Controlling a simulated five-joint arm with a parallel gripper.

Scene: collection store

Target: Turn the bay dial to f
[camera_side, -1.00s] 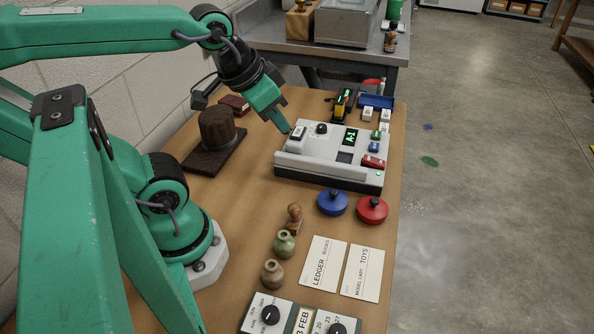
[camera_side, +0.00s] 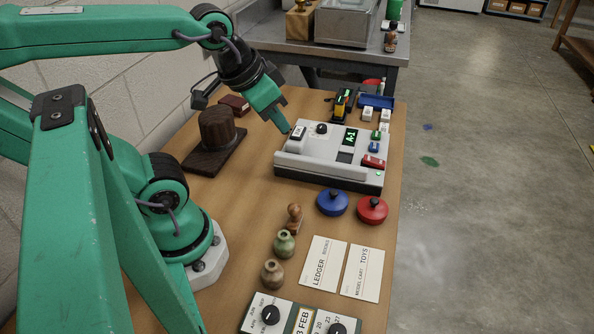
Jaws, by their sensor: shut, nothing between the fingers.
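A white console box (camera_side: 318,174) stands on the wooden table. On its top are a black knob (camera_side: 321,128) and a small dark display (camera_side: 350,137) that reads "A-1" in green. I cannot make out the marks around the knob. I cannot tell for sure that this knob is the bay dial. My gripper (camera_side: 284,128) is shut and empty, pointing down at the left end of the console, left of the knob and apart from it. A small light block with a dark label (camera_side: 298,132) sits on the console beside the fingertips.
A blue lidded pot (camera_side: 332,204) and a red one (camera_side: 372,211) stand in front of the console. A dark wooden block (camera_side: 216,135) is to the left. Two cards, small vases and a panel with knobs (camera_side: 270,316) are nearer. Bare table lies left of the vases.

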